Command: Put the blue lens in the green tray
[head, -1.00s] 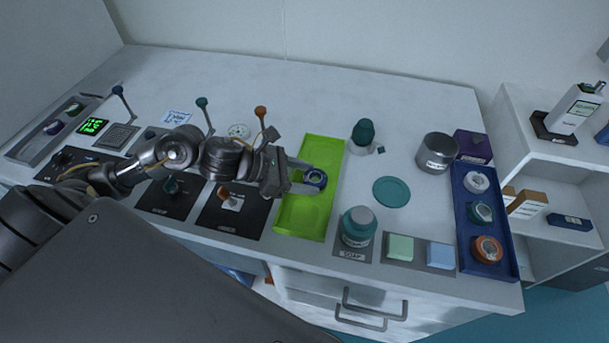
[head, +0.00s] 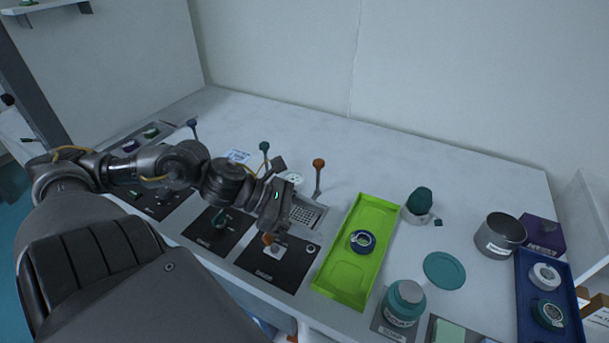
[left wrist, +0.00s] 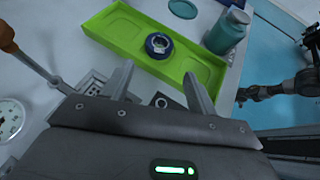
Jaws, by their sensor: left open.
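The blue lens (head: 362,241), a dark blue ring with a pale centre, lies in the green tray (head: 343,283), near its middle. In the left wrist view the lens (left wrist: 159,45) rests inside the tray (left wrist: 118,29), apart from my fingers. My left gripper (head: 290,222) is open and empty, to the left of the tray in the head view. Its two fingers also show in the left wrist view (left wrist: 158,88), with nothing between them. My right gripper is not clearly visible; part of an arm shows at the right of the left wrist view.
An orange-knobbed post (head: 318,176) stands close to my left gripper. A teal jar (head: 404,303) stands right of the tray's near end. A teal disc (head: 444,270), a metal can (head: 499,236) and a blue tray (head: 525,296) are farther right.

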